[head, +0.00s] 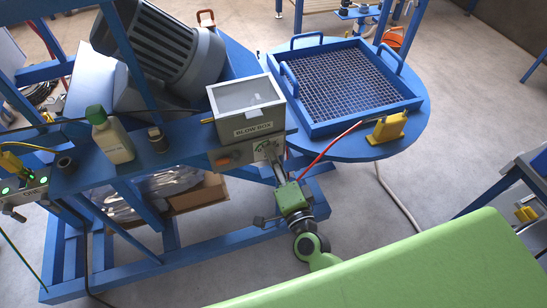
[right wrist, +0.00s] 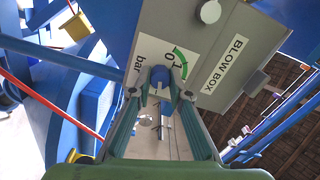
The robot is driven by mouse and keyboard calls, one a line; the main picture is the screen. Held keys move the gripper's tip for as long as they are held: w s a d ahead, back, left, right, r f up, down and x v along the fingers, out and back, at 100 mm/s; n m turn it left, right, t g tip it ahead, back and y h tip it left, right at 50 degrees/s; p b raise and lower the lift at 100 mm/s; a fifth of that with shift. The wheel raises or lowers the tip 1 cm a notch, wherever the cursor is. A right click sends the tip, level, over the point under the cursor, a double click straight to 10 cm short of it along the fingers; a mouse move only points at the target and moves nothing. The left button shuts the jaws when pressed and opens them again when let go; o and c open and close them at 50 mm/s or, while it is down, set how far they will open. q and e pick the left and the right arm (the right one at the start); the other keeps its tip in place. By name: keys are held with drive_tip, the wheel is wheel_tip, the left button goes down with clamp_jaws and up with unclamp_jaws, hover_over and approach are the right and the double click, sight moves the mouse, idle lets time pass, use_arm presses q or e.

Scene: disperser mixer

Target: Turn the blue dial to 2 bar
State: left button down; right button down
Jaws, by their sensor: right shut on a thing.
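The blue dial (right wrist: 160,76) sits on the grey face of the blow box (right wrist: 205,45), beside a white scale plate (right wrist: 150,50). The plate shows "0", "1", "bar" and a green arc; I cannot read a 2 or the dial's pointer. My right gripper (right wrist: 163,84) is shut on the dial, one finger on each side. In the head view the blow box (head: 248,108) stands at the end of the blue bench, and my right gripper (head: 273,163) reaches up to its scale plate from below. The fingers hide the dial there. My left gripper is not in view.
A blue tray with a mesh (head: 347,87) lies on a round blue table (head: 415,112) at the right. A green-capped bottle (head: 111,141) stands on the bench.

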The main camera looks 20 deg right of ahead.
drive_tip(key=shift+m, duration=0.4)
drive_tip(key=c, duration=1.9)
unclamp_jaws()
drive_tip(key=s, duration=1.2)
drive_tip(key=shift+d, duration=0.25)
drive_tip(key=shift+f, duration=0.15)
